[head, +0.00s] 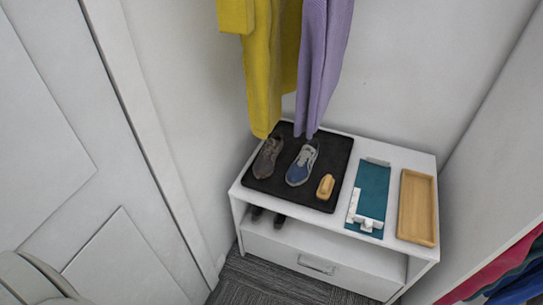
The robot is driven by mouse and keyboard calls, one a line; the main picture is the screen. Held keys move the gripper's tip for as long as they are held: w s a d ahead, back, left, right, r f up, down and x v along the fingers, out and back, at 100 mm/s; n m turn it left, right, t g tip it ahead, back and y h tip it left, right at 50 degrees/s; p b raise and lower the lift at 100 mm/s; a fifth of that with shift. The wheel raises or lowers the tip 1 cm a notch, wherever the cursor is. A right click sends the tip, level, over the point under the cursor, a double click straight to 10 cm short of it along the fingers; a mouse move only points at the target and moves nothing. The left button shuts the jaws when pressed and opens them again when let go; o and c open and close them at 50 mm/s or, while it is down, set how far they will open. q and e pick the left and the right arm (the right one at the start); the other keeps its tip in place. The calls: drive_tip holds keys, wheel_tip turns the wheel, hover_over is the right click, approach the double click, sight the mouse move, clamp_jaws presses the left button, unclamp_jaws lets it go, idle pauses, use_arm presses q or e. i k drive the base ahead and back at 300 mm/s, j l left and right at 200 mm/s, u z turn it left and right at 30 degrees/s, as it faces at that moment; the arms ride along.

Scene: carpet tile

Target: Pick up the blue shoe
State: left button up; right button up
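The blue shoe (300,168) lies upright on a black mat (310,203) on top of a low white cabinet. It is blue with a greyish upper part and a pale sole edge. A brown shoe (267,160) stands just to its left, apart from it. Neither of my grippers shows in the head view, and nothing is touching the blue shoe.
A wooden brush (325,187) lies right of the blue shoe. A teal mat (373,190) with white pieces and a wooden tray (417,207) lie further right. A yellow coat (265,75) and purple garment (320,60) hang behind and above the shoes. Dark shoes (279,221) sit on the shelf below.

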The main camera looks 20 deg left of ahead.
sight(264, 165)
drive_tip(key=u, duration=0.35)
drive_tip(key=i+j+u, duration=0.1)
drive_tip(key=u, duration=0.35)
drive_tip(key=i+u, duration=0.5)
drive_tip(key=u, duration=0.35)
